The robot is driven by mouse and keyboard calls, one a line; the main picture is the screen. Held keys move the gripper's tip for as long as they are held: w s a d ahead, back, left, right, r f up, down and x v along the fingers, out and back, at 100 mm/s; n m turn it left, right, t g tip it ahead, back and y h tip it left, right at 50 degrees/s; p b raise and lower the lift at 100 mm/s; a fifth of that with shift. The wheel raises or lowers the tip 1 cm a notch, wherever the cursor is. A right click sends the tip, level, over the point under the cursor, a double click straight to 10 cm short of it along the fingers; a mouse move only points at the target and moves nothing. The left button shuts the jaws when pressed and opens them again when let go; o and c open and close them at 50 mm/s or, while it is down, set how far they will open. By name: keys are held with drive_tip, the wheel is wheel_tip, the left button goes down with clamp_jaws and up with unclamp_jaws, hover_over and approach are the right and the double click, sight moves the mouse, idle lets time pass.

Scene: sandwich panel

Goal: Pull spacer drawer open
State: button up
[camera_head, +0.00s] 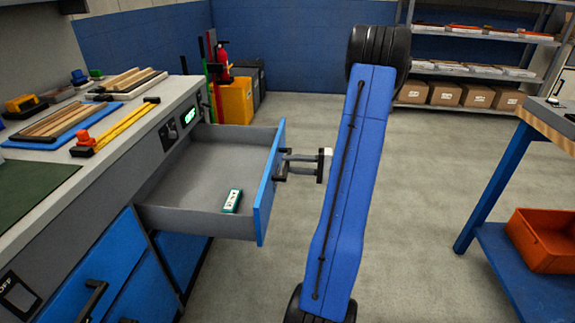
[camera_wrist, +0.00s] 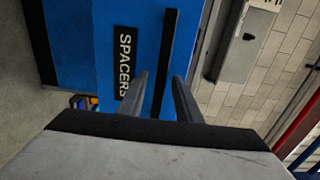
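The spacer drawer (camera_head: 262,195) has a blue front and is pulled well out of the bench at left. Its grey inside shows, with one small green-and-white item (camera_head: 232,201) on the floor. In the wrist view the blue front bears the label SPACERS (camera_wrist: 124,66) and a long black bar handle (camera_wrist: 166,55). My gripper (camera_head: 285,167) is at the outer side of the drawer front. In the wrist view my gripper (camera_wrist: 162,76) is open, its two fingers on either side of the handle, with blue gaps showing between bar and fingers.
The workbench (camera_head: 190,88) carries wooden strips and tools. Closed blue drawers are below it. A table with an orange bin (camera_head: 540,240) stands at right. Shelves (camera_head: 470,72) with boxes are at the back. The floor between bench and table is clear.

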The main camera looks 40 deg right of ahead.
drive_tip(key=v, duration=1.6)
